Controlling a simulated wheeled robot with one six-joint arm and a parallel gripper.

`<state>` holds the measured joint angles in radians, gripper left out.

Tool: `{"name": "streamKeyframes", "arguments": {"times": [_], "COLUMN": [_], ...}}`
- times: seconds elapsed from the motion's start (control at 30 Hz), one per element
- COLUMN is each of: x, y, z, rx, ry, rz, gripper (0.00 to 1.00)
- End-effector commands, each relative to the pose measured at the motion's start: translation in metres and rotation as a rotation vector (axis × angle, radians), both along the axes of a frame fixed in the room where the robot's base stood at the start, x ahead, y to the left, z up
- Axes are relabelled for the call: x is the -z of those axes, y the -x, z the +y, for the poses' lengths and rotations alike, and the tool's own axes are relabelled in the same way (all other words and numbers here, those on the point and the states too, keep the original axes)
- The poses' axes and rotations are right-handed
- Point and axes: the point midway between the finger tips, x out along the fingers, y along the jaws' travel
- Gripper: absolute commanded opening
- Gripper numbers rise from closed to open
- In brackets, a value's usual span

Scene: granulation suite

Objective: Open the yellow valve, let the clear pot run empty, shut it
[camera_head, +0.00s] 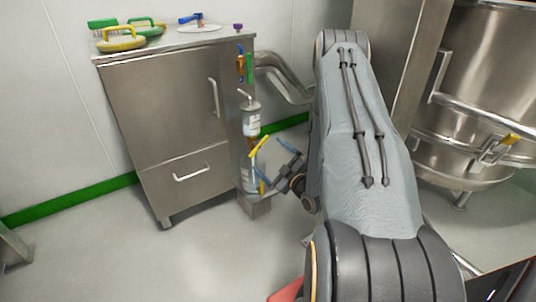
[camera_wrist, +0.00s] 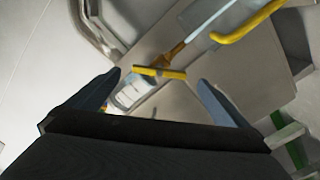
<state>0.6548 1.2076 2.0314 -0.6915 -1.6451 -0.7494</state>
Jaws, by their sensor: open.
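The clear pot (camera_head: 251,118), with a white label, is fixed upright on the narrow panel at the cabinet's right side. Below it the sloping yellow valve handle (camera_head: 259,146) stands out from a brass fitting. A lower clear vessel (camera_head: 248,180) sits beneath. My gripper (camera_head: 273,163) is open, with blue fingers, just right of the lower vessel and below the handle. In the wrist view, a labelled clear vessel (camera_wrist: 133,92) and a short yellow bar (camera_wrist: 160,73) show between my spread fingers (camera_wrist: 158,86). A curved yellow handle (camera_wrist: 245,24) is above right. I cannot tell the liquid level.
The steel cabinet (camera_head: 165,103) carries green and yellow ring-shaped parts (camera_head: 122,40) and a blue-handled part (camera_head: 198,22) on top. A green and orange fitting (camera_head: 242,64) is above the pot. A large steel vessel (camera_head: 490,70) stands right. The floor in front is clear.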

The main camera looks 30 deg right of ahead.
Motion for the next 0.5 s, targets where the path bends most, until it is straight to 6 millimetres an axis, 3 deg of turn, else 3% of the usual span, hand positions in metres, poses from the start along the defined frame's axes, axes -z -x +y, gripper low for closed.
{"name": "streamKeyframes", "arguments": {"times": [0.17,0.37,0.5], "x": [0.0003,-0.0002,-0.0013], "y": [-0.0002,0.0002,0.0012], "z": [0.0000,-0.0001,-0.0002], "rx": [0.000,0.000,0.000], "ry": [0.000,-0.076,-0.287], "rz": [0.000,0.003,0.010], "gripper": [1.00,0.66,0.43]}}
